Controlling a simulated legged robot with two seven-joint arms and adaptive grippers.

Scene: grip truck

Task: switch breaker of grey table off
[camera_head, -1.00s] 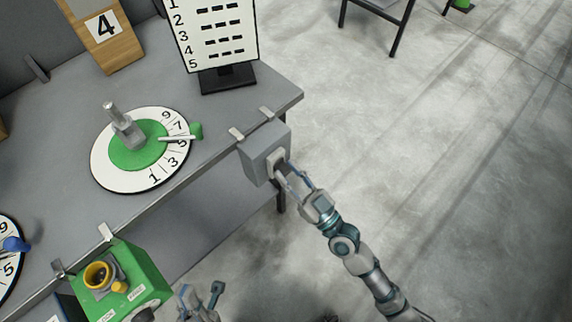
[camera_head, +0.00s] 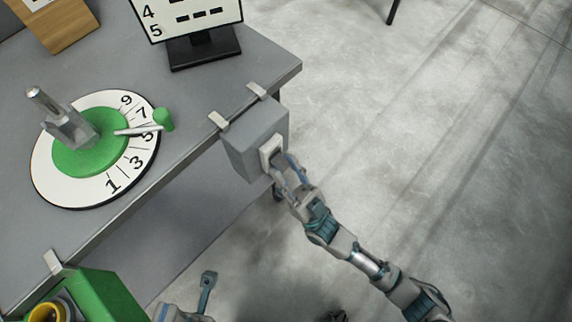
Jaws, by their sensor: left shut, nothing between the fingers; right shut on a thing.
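The breaker is a grey box (camera_head: 252,140) clamped to the right end of the grey table's front edge (camera_head: 170,172). A pale switch plate (camera_head: 270,150) is on its right face. My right gripper (camera_head: 280,168) is at that plate, with its fingers closed around the switch lever, which they mostly hide. I cannot tell the lever's exact position. My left gripper (camera_head: 207,285) is at the bottom of the view, low in front of the table and away from the breaker. It is only partly in view, shut and empty.
A white numbered dial (camera_head: 52,172) with a green centre and a grey handle lies on the table. A black-footed sign (camera_head: 205,50) stands behind it. A green box (camera_head: 105,290) with a yellow ring hangs at the front edge. Open floor lies to the right.

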